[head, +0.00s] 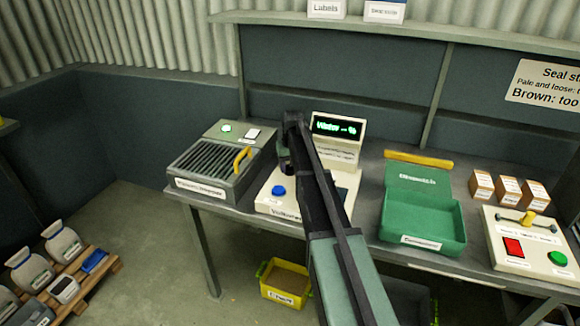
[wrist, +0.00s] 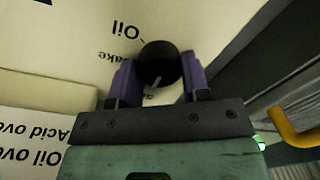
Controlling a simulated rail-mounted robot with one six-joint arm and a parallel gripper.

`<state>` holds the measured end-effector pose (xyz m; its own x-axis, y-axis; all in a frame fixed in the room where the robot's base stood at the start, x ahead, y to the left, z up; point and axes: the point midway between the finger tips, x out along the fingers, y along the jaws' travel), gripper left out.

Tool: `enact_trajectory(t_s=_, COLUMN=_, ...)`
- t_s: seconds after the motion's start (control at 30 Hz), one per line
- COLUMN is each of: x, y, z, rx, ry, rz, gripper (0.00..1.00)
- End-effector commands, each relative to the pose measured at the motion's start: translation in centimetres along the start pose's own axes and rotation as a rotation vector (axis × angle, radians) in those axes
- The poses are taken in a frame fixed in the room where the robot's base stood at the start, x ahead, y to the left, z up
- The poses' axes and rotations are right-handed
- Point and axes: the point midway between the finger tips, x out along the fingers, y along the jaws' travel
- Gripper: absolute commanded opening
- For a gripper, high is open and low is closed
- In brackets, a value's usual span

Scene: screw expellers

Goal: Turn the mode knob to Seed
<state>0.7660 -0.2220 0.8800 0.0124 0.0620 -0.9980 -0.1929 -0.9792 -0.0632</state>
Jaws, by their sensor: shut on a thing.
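The mode knob (wrist: 160,62) is a dark round knob with a white pointer line, on a cream panel (wrist: 75,45) in the wrist view. The panel's lettering appears upside down; "Oil" and part of "Cake" read beside the knob, and another label is mostly covered. The pointer slants toward the picture's bottom, slightly left. My gripper (wrist: 158,75) has a purple finger on each side of the knob and is shut on it. In the head view my gripper (head: 288,160) is over the cream tester (head: 266,207), and the arm hides the knob.
On the bench, a grey grilled box with a yellow handle (head: 243,160) stands left of the tester. A lit green display (head: 337,128) rises behind it. A green tray (head: 400,225) and a cream button box (head: 495,252) stand to the right.

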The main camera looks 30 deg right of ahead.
Motion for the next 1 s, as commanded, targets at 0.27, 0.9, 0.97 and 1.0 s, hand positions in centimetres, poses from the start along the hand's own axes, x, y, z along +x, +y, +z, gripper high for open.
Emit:
enact_trajectory(t_s=0.27, x=0.0, y=0.0, z=0.0, rx=-0.011, ry=-0.001, rz=0.000, gripper=0.19)
enact_trajectory(t_s=0.9, x=-0.3, y=0.0, z=0.0, rx=-0.009, ry=-0.001, rz=0.000, gripper=0.68)
enact_trajectory(t_s=0.97, x=-1.0, y=0.0, z=0.0, rx=-0.009, ry=-0.001, rz=0.000, gripper=0.68)
enact_trajectory(t_s=1.0, x=-1.6, y=0.0, z=0.0, rx=-0.009, ry=-0.001, rz=0.000, gripper=0.68)
